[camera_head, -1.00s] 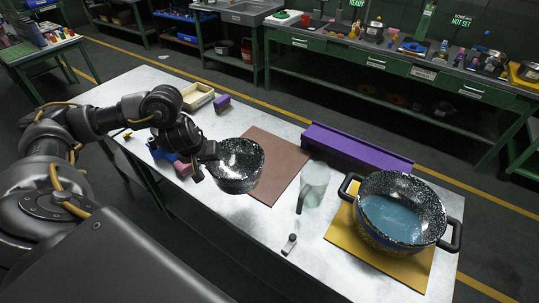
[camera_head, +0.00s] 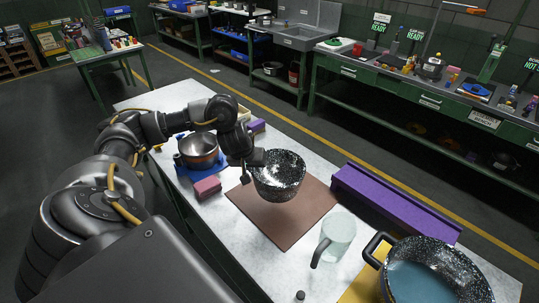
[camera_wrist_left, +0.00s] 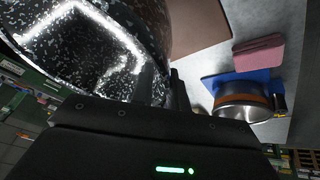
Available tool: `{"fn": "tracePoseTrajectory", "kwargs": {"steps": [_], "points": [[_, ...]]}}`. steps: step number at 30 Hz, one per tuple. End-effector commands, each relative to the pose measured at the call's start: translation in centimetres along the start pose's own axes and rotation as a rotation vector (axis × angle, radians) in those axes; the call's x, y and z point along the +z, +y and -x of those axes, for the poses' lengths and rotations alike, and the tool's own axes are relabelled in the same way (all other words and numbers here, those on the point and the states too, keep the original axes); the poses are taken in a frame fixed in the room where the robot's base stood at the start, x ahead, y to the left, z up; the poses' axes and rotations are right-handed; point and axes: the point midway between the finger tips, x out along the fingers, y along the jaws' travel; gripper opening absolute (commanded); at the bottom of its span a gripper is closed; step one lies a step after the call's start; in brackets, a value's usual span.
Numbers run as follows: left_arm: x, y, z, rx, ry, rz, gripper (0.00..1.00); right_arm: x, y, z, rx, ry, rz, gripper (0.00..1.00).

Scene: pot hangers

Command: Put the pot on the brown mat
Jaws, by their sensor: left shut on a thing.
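A black, white-speckled pot (camera_head: 278,177) is in my left gripper (camera_head: 257,165), which is shut on its left side. The pot looks upright and a little above the brown mat (camera_head: 284,228), over the mat's far part. In the left wrist view the pot (camera_wrist_left: 75,50) fills the upper left, beside my gripper's dark body, and part of the brown mat (camera_wrist_left: 205,24) shows beyond it. My right gripper is not in view.
A clear mug (camera_head: 335,240) stands right of the brown mat. A purple block (camera_head: 395,205) lies behind it. A large speckled pot (camera_head: 432,262) of blue liquid is on a yellow mat (camera_head: 360,289).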

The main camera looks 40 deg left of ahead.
Motion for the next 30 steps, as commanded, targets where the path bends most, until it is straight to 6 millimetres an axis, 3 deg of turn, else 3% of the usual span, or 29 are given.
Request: {"fn": "tracePoseTrajectory", "kwargs": {"steps": [6, 13, 26, 30], "points": [[-4.0, 0.2, -4.2, -0.001, 0.003, 0.012, 0.00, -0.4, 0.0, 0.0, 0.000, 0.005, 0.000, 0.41], [-5.3, -0.1, -9.0, 0.000, 0.002, 0.009, 0.00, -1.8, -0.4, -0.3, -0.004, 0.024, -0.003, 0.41], [-6.0, -0.2, -11.5, -0.001, 0.003, 0.007, 0.00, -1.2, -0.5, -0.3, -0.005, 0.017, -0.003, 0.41], [-5.3, -0.5, -13.1, -0.003, 0.001, 0.006, 0.00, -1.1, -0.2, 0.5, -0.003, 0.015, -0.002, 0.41]]}}
